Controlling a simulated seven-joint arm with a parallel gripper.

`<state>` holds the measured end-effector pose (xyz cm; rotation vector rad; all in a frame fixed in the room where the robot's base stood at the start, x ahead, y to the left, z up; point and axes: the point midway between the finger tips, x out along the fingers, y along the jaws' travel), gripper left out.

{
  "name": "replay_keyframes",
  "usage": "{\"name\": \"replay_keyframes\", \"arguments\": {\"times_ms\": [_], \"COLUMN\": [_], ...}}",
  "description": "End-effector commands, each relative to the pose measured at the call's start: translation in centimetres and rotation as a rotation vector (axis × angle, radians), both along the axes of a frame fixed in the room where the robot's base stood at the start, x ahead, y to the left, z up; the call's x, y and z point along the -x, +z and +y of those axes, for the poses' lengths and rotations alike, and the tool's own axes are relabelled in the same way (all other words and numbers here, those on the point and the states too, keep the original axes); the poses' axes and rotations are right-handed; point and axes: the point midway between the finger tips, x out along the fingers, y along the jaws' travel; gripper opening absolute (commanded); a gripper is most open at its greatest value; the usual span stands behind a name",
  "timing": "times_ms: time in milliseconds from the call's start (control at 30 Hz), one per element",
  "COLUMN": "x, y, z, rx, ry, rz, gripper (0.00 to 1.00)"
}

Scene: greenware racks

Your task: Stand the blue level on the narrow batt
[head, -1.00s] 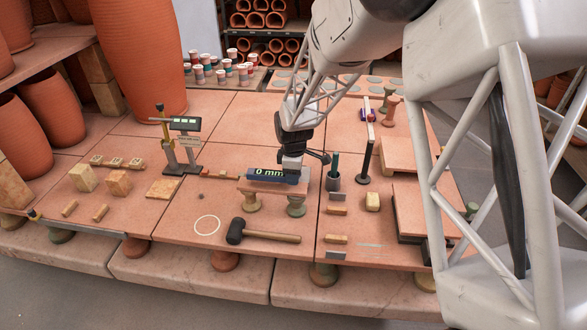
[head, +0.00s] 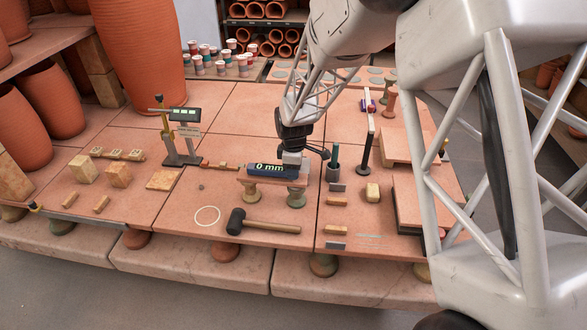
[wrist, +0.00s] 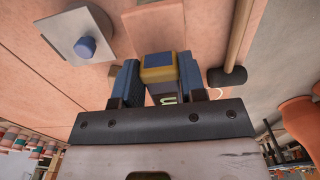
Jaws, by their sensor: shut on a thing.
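A mallet (head: 268,227) lies in front of the batt, beside a pale ring (head: 207,216). A scale stand (head: 182,140) is to the left.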

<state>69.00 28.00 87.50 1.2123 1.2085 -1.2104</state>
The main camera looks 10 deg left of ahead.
Motion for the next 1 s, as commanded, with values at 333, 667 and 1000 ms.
{"name": "replay_keyframes", "arguments": {"times_ms": [333, 667, 1000], "x": [-0.02, -0.02, -0.02], "y": [-0.47, -0.94, -1.0], "z": [0.01, 0.01, 0.01], "rx": [0.0, 0.0, 0.0], "ry": [0.0, 0.0, 0.0], "rz": [0.0, 0.0, 0.0], "gripper": [0.15, 0.15, 0.68]}}
